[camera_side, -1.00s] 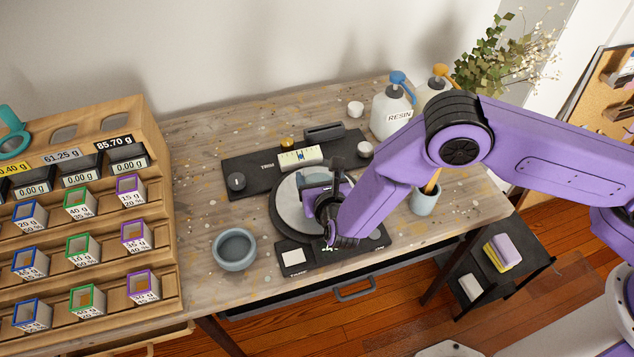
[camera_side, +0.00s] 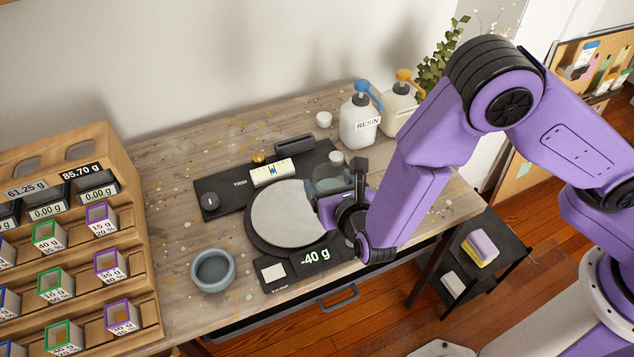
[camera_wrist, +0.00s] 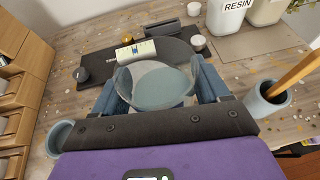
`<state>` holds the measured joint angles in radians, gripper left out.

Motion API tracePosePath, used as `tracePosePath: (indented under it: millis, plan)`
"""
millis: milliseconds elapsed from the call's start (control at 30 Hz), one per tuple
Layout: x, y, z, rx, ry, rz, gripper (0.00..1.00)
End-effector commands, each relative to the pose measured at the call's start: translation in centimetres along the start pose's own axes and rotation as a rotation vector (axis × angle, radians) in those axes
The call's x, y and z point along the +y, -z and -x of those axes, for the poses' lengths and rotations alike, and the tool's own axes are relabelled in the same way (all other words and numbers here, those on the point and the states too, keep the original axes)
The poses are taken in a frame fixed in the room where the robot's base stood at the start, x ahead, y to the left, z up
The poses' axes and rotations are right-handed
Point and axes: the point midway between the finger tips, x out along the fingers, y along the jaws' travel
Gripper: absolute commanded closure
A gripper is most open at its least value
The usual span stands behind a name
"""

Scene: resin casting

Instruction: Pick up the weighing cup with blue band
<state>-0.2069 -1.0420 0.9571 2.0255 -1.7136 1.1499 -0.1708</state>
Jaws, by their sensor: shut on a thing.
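The weighing cup (camera_side: 330,178) is a clear, grey-blue tinted cup. It is held above the right side of the round scale plate (camera_side: 280,212), apart from it. In the wrist view the cup (camera_wrist: 155,88) sits upright between both fingers, its round mouth facing up. I cannot clearly make out a separate blue band on it. My gripper (camera_side: 338,200) is shut on the cup; its fingers (camera_wrist: 157,95) press on two sides. The fingers and wrist hide part of the cup in the side view. The scale display (camera_side: 315,258) reads -40 g.
A grey-blue bowl (camera_side: 213,270) stands left of the scale. The resin bottle (camera_side: 360,125) and a second bottle (camera_side: 397,108) stand at the back right. A rack of small labelled boxes (camera_side: 85,150) fills the left. A pot with a wooden stick (camera_wrist: 270,100) is right.

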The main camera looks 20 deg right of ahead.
Motion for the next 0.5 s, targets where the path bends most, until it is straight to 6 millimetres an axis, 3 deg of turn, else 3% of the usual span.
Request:
tracePosePath:
  millis: [500]
  plan:
    - [-2.5,-0.5,3.1,-0.001,-0.001,0.001,0.58]
